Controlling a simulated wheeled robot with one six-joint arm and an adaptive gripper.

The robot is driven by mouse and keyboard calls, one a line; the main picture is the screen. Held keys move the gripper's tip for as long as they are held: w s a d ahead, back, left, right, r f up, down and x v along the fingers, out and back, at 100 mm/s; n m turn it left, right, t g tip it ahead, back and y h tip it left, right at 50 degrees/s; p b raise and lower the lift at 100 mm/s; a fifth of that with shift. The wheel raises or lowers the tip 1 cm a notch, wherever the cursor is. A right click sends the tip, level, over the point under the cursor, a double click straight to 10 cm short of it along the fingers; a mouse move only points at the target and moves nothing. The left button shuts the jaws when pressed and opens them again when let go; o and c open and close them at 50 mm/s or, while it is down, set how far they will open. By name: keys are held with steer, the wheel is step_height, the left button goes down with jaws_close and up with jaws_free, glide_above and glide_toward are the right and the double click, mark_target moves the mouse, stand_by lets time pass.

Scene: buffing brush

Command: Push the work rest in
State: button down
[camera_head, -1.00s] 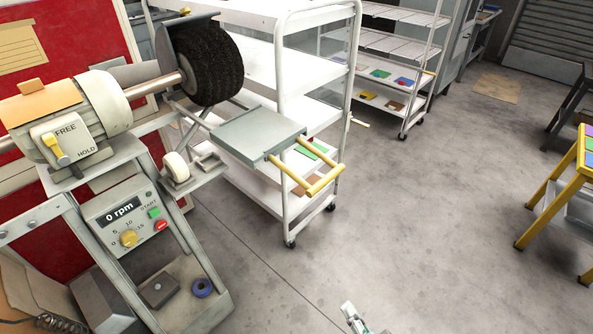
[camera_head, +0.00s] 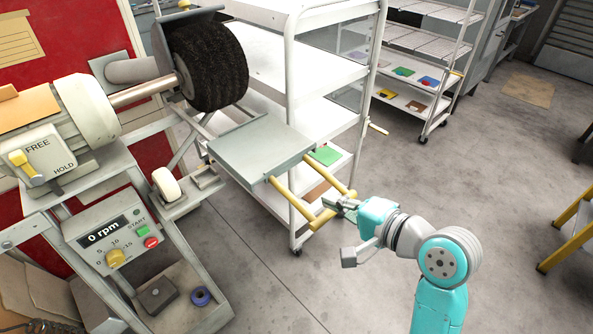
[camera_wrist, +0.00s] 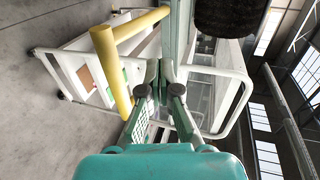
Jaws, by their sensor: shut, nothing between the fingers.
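The work rest (camera_head: 262,150) is a flat grey plate in front of the black brush wheel (camera_head: 207,66). A yellow U-shaped handle (camera_head: 318,218) sticks out from its near edge toward the lower right. My gripper (camera_head: 338,203) is at the outer end of this handle, at its right corner. In the wrist view the gripper (camera_wrist: 160,88) is shut with nothing between its fingertips, and the yellow handle (camera_wrist: 118,70) lies just left of the fingers. I cannot tell whether the fingers touch the handle. The brush wheel (camera_wrist: 224,15) shows at the top right there.
A white shelf cart (camera_head: 310,80) stands right behind the work rest. The control box reads 0 rpm (camera_head: 103,232). A FREE/HOLD lever (camera_head: 22,160) is on the motor housing. Open floor (camera_head: 440,200) lies to the right, with a yellow-legged stand (camera_head: 570,225) at the edge.

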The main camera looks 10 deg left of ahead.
glide_toward(279, 172)
steer(key=x, duration=0.5)
steer(key=shift+f, duration=0.35)
steer(key=shift+w+a, duration=0.55)
steer(key=shift+a, duration=0.15)
